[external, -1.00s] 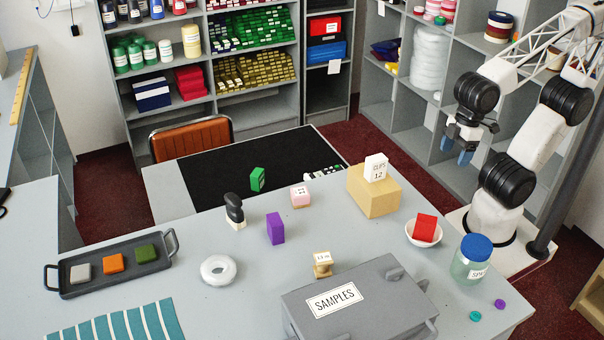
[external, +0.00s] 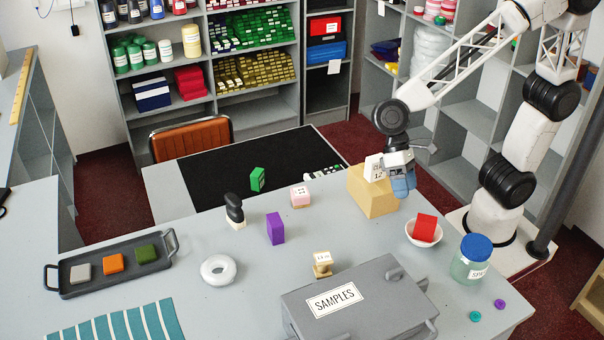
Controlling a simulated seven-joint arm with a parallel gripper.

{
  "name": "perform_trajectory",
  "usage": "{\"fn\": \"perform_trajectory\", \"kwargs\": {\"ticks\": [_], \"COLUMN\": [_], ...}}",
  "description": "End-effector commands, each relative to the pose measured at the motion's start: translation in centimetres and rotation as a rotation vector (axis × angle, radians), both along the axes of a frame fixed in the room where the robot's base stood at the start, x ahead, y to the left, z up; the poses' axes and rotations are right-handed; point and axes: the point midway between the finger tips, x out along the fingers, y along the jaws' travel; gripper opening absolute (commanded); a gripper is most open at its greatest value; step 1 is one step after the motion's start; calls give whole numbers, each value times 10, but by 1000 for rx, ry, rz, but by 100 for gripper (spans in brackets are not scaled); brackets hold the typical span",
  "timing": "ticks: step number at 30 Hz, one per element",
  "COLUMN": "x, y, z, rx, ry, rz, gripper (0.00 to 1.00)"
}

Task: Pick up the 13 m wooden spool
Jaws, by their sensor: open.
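The wooden spool (external: 322,264) is small and tan with a white label on top that seems to read 13 m. It stands upright on the grey counter, just behind the grey SAMPLES case. My gripper (external: 403,187) has blue fingertips pointing down. It is open, above the counter near the right side of the cardboard box, well to the right of and behind the spool. Nothing shows between the fingers. The gap between them is hard to see from this angle.
The grey SAMPLES case (external: 360,303) lies in front of the spool. A white bowl (external: 411,236) holds a red block. A blue-lidded jar (external: 473,259) stands right. A purple block (external: 275,228) stands left.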

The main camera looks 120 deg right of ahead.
Motion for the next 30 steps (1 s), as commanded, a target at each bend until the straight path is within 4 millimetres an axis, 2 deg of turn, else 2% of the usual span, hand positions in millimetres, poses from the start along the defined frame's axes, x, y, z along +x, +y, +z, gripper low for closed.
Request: {"fn": "perform_trajectory", "kwargs": {"ticks": [1, 11, 21, 27, 30], "x": [14, 93, 175, 214, 227], "y": [-1, -4, -18, -29, -34], "z": [-4, -29, -64, -86, -93], "rx": [29, 232, 446, 553, 589], "ry": [26, 188, 357, 441, 467], "rz": [-34, -258, -477, -580, -613], "gripper": [74, 74, 74, 74, 74]}}
